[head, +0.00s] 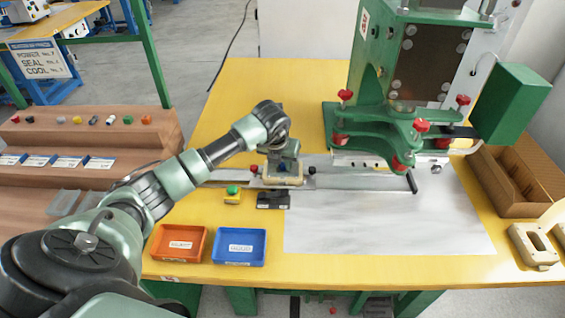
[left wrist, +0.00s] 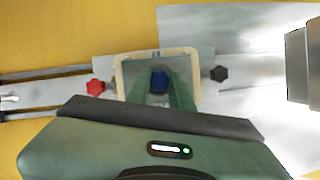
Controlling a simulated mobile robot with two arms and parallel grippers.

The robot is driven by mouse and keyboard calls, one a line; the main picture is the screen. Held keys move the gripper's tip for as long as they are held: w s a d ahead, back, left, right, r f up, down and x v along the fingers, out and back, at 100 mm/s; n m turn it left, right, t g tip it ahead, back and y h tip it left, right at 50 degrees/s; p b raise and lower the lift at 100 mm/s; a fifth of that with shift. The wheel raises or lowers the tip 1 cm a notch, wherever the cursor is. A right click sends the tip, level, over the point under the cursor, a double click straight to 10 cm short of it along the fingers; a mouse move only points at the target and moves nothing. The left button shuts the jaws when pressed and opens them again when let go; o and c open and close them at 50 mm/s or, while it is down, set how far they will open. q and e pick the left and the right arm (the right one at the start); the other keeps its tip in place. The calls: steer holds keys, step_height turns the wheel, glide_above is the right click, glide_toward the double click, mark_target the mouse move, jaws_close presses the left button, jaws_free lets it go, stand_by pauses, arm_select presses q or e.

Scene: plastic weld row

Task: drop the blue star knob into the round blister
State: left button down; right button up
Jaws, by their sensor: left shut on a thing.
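My left gripper (head: 284,172) reaches down over a small cream-framed holder (head: 268,183) on the metal rail. In the left wrist view, its two green fingers (left wrist: 162,84) are shut on the blue star knob (left wrist: 160,78). The knob shows above the middle of the holder (left wrist: 121,72), within the outline of its frame. Clear or grey material shows inside the frame, but I cannot make out the round blister's edge. Height of the knob above it cannot be told. In the head view the knob is hidden by the gripper. My right gripper is not in view.
A red knob (left wrist: 96,87) and a dark knob (left wrist: 219,73) flank the holder. The green press (head: 400,120) stands to the right. An orange tray (head: 180,259) and a blue tray (head: 239,262) lie in front. Several coloured pieces sit on the brown rack (head: 85,138) at left.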

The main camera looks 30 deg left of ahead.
arm_select(q)
steer(key=c, duration=1.2)
jaws_free()
steer(key=shift+o, duration=0.2)
steer(key=c, duration=0.4)
steer(key=shift+c, duration=0.2)
steer(key=shift+r+p, duration=2.25)
steer(key=shift+r, duration=1.3)
